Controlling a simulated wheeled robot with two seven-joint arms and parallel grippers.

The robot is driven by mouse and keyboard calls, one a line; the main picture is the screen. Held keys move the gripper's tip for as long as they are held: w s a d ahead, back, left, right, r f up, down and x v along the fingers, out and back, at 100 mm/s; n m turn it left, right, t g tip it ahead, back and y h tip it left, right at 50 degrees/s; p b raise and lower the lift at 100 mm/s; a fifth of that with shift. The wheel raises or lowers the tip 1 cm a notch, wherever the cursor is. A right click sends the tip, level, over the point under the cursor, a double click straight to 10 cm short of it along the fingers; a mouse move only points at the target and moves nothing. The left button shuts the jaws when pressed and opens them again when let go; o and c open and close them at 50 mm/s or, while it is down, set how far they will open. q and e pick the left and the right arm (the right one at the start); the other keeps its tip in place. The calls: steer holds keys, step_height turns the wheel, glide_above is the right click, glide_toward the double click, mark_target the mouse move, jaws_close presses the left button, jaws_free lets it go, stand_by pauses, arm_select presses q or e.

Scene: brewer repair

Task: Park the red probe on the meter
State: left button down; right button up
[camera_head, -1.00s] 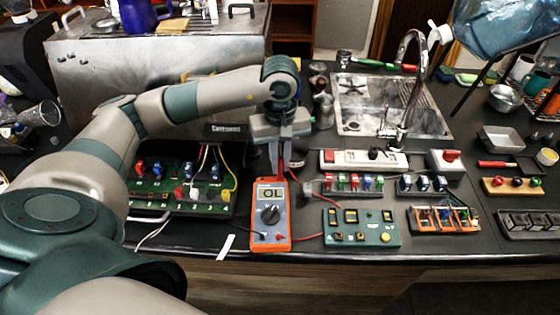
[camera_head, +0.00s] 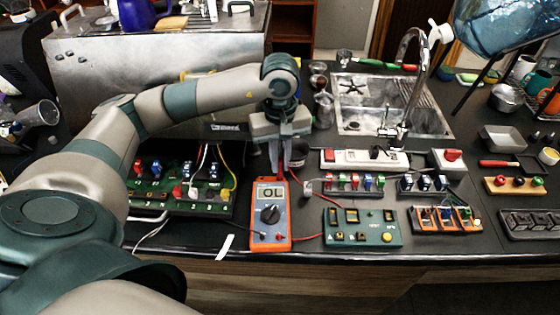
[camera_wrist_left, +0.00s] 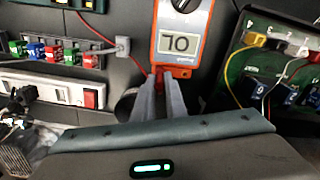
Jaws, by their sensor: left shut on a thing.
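The orange meter (camera_head: 270,214) lies on the black counter near its front edge, with OL on its display. My left gripper (camera_head: 280,166) is just behind the meter's top end, pointing down, shut on the red probe (camera_head: 281,177). In the left wrist view my left gripper (camera_wrist_left: 163,84) has its fingers at the meter's display end (camera_wrist_left: 181,35), with a bit of red probe (camera_wrist_left: 158,76) between the tips. Most of the probe is hidden by the fingers, and I cannot tell whether it touches the meter. My right gripper is not in view.
The green terminal board (camera_head: 180,187) with wires is left of the meter. The teal button panel (camera_head: 361,228) is to its right. A white power strip (camera_head: 363,159) and a row of colored connectors (camera_head: 354,182) lie right of the gripper. The sink (camera_head: 390,105) is behind.

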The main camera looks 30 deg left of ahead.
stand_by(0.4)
arm_select(q)
steer(key=c, duration=1.7)
jaws_free()
steer(key=shift+r, duration=0.1)
steer(key=shift+r+b, duration=0.3)
steer(key=shift+r, duration=0.25)
step_height(320, 180, up, 16)
steer(key=b, duration=0.2)
steer(key=shift+b, duration=0.3)
steer(key=shift+r, duration=0.15)
